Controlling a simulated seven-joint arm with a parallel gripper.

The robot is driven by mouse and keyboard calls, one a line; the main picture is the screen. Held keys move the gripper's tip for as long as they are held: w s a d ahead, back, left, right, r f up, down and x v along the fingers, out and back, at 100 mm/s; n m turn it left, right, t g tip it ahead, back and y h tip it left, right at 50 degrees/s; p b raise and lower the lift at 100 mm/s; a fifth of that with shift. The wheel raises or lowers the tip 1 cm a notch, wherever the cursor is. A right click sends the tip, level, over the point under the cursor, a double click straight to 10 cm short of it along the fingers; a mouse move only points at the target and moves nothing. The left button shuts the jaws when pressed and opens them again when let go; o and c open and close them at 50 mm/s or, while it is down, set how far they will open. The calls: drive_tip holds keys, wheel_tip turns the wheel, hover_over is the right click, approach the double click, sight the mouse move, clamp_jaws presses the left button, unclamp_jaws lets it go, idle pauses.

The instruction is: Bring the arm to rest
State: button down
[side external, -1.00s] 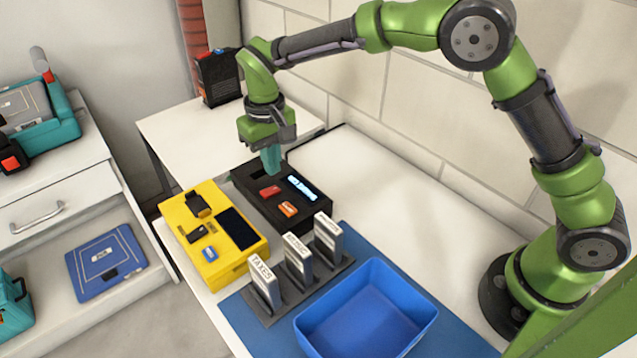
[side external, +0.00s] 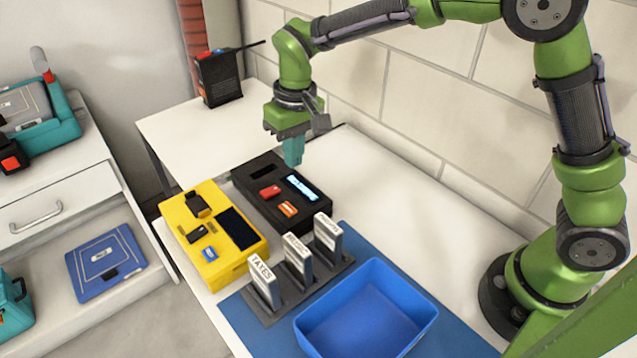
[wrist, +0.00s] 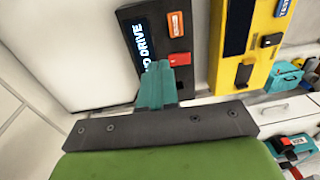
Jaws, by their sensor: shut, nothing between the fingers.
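My gripper (side external: 293,152) is above the far right edge of the black box, apart from it, with its teal fingers together and nothing between them. The shut fingers also show in the wrist view (wrist: 157,84). The black box (side external: 262,205) has a lit display, a red piece (side external: 270,192) and an orange piece (side external: 288,209) on its top. In the wrist view the fingertips overlap part of the display (wrist: 143,40). My arm reaches over the white table from the right.
A yellow box (side external: 228,268) stands left of the black box. A rack with labelled upright cases (side external: 264,283) and a blue bin (side external: 368,312) stand in front. A black radio (side external: 218,80) stands at the back. White table (side external: 385,185) right of the black box is clear.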

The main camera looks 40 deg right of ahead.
drive_tip(key=s+d+r+m+t, duration=0.1)
drive_tip(key=s+d+r+t, duration=0.1)
drive_tip(key=s, duration=0.4)
drive_tip(key=s+d+r+m+t, duration=0.1)
drive_tip(key=s+d+r+t, duration=0.1)
drive_tip(key=s+d+r, duration=0.3)
drive_tip(key=s+d+r+m+t+y, duration=0.1)
drive_tip(key=s+d+r, duration=0.3)
drive_tip(key=s, duration=0.5)
drive_tip(key=d+m+t, duration=0.1)
drive_tip(key=d, duration=0.1)
drive_tip(key=shift+d+t, duration=0.35)
drive_tip(key=shift+t, duration=0.05)
